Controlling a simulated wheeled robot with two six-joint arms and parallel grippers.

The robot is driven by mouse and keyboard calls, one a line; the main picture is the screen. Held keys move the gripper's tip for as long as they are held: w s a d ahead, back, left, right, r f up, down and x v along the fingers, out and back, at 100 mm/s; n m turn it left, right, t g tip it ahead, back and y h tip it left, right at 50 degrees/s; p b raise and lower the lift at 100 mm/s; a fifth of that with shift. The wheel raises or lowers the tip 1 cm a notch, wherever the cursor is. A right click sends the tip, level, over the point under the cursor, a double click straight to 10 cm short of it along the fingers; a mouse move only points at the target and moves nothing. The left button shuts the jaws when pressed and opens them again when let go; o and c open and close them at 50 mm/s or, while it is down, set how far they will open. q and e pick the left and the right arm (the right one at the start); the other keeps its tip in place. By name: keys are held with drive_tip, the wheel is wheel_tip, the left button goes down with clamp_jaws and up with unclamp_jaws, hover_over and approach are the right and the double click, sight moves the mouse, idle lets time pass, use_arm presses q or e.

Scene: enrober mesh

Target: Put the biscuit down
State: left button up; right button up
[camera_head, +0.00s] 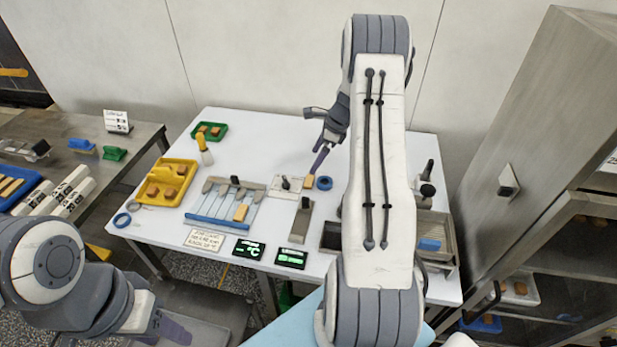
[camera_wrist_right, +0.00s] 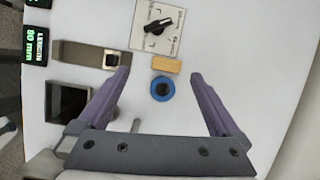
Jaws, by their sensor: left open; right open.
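A tan biscuit (camera_wrist_right: 166,64) lies on the white table between a dial plate (camera_wrist_right: 158,27) and a blue tape ring (camera_wrist_right: 161,89). It also shows in the head view (camera_head: 309,182). My right gripper (camera_wrist_right: 160,74) is open, with its purple fingers spread wide on either side of the biscuit and apart from it. In the head view its fingers (camera_head: 320,158) are above the biscuit. My left gripper (camera_head: 176,328) is at the lower left, off the table and holding nothing visible. Another biscuit (camera_head: 240,212) lies on the rack with blue bars (camera_head: 208,222).
A yellow tray (camera_head: 150,190) and a green tray (camera_head: 201,136) hold biscuits at the left. A metal block (camera_head: 295,226), displays (camera_head: 291,258) and a bin with a blue item (camera_head: 428,244) stand nearby. A steel cabinet (camera_head: 535,110) is at the right. Some table behind the rack is clear.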

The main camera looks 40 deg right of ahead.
sight(310, 180)
drive_tip(key=shift+m, duration=0.7)
drive_tip(key=f, duration=0.1)
drive_tip(key=d+f+p, duration=0.1)
drive_tip(key=f, duration=0.3)
drive_tip(key=shift+w+d, duration=0.25)
drive_tip(key=shift+f, duration=0.35)
drive_tip(key=shift+w+a+f+p, duration=0.25)
drive_tip(key=shift+f+p, duration=0.2)
drive_tip(key=shift+p, duration=0.25)
drive_tip(key=p+x, duration=0.1)
drive_tip(key=x, duration=0.2)
drive_tip(key=shift+f+p, duration=0.2)
drive_tip(key=shift+p, duration=0.2)
drive_tip(key=shift+w+f, duration=0.2)
drive_tip(key=shift+f, duration=0.25)
drive_tip(key=c, duration=0.9)
